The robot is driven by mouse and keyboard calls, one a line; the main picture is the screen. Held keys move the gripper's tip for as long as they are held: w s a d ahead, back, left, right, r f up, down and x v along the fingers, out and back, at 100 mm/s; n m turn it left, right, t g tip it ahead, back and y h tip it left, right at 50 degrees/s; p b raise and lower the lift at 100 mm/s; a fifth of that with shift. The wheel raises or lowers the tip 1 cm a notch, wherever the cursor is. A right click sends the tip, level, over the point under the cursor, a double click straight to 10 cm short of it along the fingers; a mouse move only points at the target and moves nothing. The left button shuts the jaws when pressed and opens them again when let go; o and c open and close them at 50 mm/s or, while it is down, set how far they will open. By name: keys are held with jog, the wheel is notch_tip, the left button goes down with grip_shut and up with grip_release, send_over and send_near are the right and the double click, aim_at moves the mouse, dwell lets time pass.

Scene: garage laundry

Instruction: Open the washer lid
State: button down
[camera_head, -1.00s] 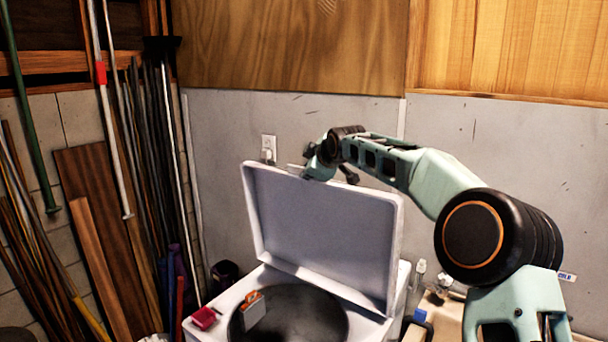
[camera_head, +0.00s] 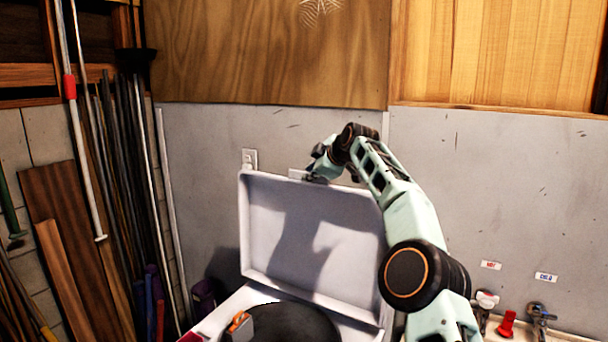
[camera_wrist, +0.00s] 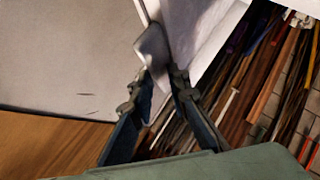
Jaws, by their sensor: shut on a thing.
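The white washer lid (camera_head: 310,225) stands raised near upright at the back of the washer (camera_head: 225,312), close to the grey wall. The dark washer opening (camera_head: 295,325) shows below it, cut off by the frame's bottom. In the wrist view, my two dark fingers (camera_wrist: 164,72) close about the lid's pale edge (camera_wrist: 188,35). The exact contact is partly hidden by the fingers.
A small grey box with an orange top (camera_head: 240,326) sits at the opening's left rim. A wall outlet (camera_head: 249,159) is behind the lid. Poles and boards (camera_head: 75,230) lean at left. Taps (camera_head: 507,323) stand at lower right.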

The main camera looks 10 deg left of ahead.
jog(key=shift+f, duration=0.1)
dwell(0.4)
jog(key=c, duration=2.1)
grip_release()
jog(key=shift+w+f, duration=0.1)
jog(key=shift+w, duration=0.05)
jog(key=shift+d, duration=0.1)
jog(key=v, duration=1.2)
